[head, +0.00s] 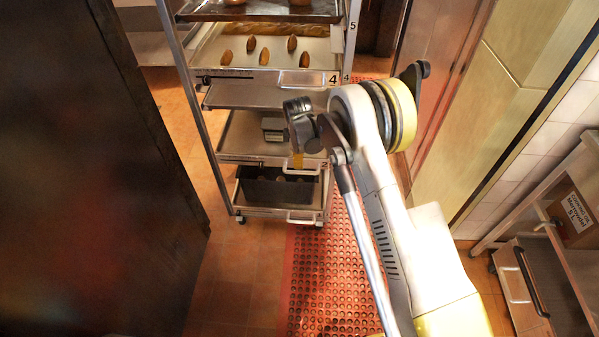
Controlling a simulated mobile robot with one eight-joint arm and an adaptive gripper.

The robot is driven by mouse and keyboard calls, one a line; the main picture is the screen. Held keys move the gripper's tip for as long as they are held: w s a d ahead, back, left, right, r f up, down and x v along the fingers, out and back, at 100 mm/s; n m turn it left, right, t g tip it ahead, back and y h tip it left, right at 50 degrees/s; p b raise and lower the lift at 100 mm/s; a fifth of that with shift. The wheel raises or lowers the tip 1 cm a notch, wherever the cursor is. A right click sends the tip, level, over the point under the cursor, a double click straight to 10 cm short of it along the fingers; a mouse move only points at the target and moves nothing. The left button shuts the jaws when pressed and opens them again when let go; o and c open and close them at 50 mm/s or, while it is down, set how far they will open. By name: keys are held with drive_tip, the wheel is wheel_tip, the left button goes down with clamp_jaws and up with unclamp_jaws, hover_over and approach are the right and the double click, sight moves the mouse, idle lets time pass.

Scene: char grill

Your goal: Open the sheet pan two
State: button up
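The sheet pan two (240,147) is a shallow metal tray low in the wheeled rack, with a small "2" at the right of its front edge. A pale handle (307,167) shows at its front right. A grey metal thing lies in the pan (273,129). My gripper (300,152) is at the end of my arm, in front of the pan's right part and close above the handle. Its fingers are small and partly hidden by my wrist, so I cannot tell whether they are open or whether they touch the handle.
Above are a pan marked 4 (233,78) with several brown oblong pieces and another pan. A dark deep bin (262,190) is below. A dark panel (90,190) stands close on the left. A red perforated mat (330,275) covers floor before the rack. Shelving (548,222) stands right.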

sight(300, 172)
drive_tip(key=f+b, duration=0.1)
drive_tip(key=f, duration=0.2)
drive_tip(key=w+f+b, duration=0.1)
drive_tip(key=f, duration=0.2)
drive_tip(key=w+f+b, duration=0.1)
drive_tip(key=f, duration=0.2)
drive_tip(key=shift+f+b, duration=0.25)
drive_tip(key=shift+b, duration=0.1)
drive_tip(key=shift+c, duration=0.4)
drive_tip(key=shift+s, duration=0.1)
clamp_jaws()
